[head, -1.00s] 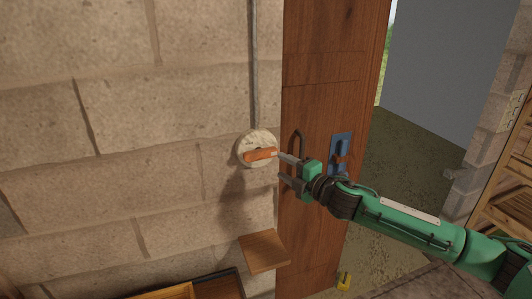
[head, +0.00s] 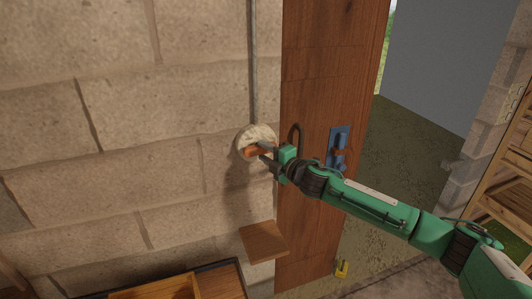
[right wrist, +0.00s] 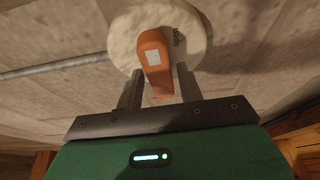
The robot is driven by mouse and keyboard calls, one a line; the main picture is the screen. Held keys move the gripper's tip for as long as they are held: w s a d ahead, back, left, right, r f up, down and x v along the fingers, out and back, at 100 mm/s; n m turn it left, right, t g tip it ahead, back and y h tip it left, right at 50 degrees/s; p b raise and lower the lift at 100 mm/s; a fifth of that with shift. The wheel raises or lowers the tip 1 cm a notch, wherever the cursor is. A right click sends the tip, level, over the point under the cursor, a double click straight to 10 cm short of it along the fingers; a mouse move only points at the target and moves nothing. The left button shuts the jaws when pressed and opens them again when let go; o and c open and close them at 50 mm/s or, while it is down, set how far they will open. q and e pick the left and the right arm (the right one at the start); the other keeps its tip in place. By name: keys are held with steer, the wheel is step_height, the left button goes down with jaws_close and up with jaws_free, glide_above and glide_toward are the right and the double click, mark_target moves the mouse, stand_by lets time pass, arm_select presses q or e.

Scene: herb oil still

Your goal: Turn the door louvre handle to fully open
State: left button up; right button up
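The orange handle (head: 251,152) sits on a round cream plate (head: 256,132) on the block wall, left of the wooden door. It lies roughly sideways in the head view. In the right wrist view the handle (right wrist: 150,40) has a pale square, and dark lettering marks the plate (right wrist: 122,32). My right gripper (head: 261,151) is at the handle from the right. Its fingers are apart, one on each side of the handle's free end. The right-hand finger looks close to it, a gap shows at the left-hand one; contact is unclear. My left gripper is out of view.
A pipe (head: 255,65) runs up the wall above the plate. The wooden door (head: 322,60) has a blue latch plate (head: 340,135) and a dark pull handle. A small wooden shelf (head: 263,240) juts out below. Shelving (head: 500,165) stands at the far right.

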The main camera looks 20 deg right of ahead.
steer(key=c, duration=0.6)
steer(key=shift+f, duration=0.1)
steer(key=shift+c, duration=0.2)
steer(key=shift+o, duration=0.2)
steer(key=shift+m, duration=0.3)
steer(key=o, duration=1)
steer(key=shift+c, duration=0.2)
steer(key=b+v, duration=0.6)
steer(key=v, duration=0.7)
steer(key=shift+s+d+f, duration=0.15)
steer(key=shift+s+d, duration=0.05)
steer(key=shift+s, duration=0.15)
